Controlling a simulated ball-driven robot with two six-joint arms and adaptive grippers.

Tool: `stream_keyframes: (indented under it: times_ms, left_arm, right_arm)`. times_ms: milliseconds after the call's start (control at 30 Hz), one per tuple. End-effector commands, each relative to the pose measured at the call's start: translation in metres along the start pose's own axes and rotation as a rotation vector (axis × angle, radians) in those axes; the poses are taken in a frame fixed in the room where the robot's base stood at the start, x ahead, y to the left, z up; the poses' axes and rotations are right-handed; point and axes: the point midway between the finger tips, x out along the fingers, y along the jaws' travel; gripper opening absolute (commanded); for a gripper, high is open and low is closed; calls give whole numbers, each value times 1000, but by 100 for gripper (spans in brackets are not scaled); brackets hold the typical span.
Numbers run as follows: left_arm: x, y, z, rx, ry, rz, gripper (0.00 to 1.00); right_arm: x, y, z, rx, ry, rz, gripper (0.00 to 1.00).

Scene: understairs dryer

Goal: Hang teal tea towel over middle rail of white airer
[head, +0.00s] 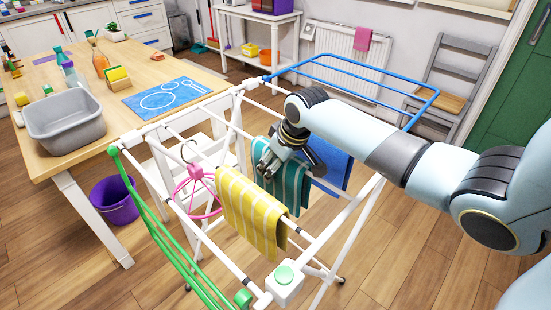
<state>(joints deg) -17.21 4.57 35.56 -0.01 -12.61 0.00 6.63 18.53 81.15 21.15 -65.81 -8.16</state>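The white airer (258,292) stands in the middle of the head view. The teal tea towel (292,190), with pale stripes, hangs down among its rails, between a yellow striped towel and a blue cloth. Its upper part is partly hidden by my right gripper, so I cannot tell exactly how it lies on the rail. My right gripper (289,168) is right at the towel's top, with its dark fingers spread apart to either side. I cannot see whether they touch the cloth. My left gripper is not in view.
A yellow striped towel (248,210) hangs in front and a blue cloth (336,168) behind. A pink round hanger (196,190) hangs at the left. Green and blue wing frames edge the airer. A wooden table with a grey basin (66,127) stands left, above a purple bucket (114,200).

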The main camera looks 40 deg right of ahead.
Motion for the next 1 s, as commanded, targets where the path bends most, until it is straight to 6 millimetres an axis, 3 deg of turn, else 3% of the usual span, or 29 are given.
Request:
stream_keyframes:
  times_ms: [33, 133, 467, 567, 1000]
  left_arm:
    - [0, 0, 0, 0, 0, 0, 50]
    - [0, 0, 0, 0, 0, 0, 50]
    - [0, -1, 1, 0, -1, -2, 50]
    - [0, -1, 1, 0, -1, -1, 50]
    - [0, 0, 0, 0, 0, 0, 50]
  right_arm:
    - [0, 0, 0, 0, 0, 0, 58]
    - [0, 0, 0, 0, 0, 0, 70]
    - [-4, 0, 0, -1, 1, 1, 70]
    - [-16, 1, -1, -1, 3, 2, 70]
    - [-105, 1, 0, -2, 1, 3, 70]
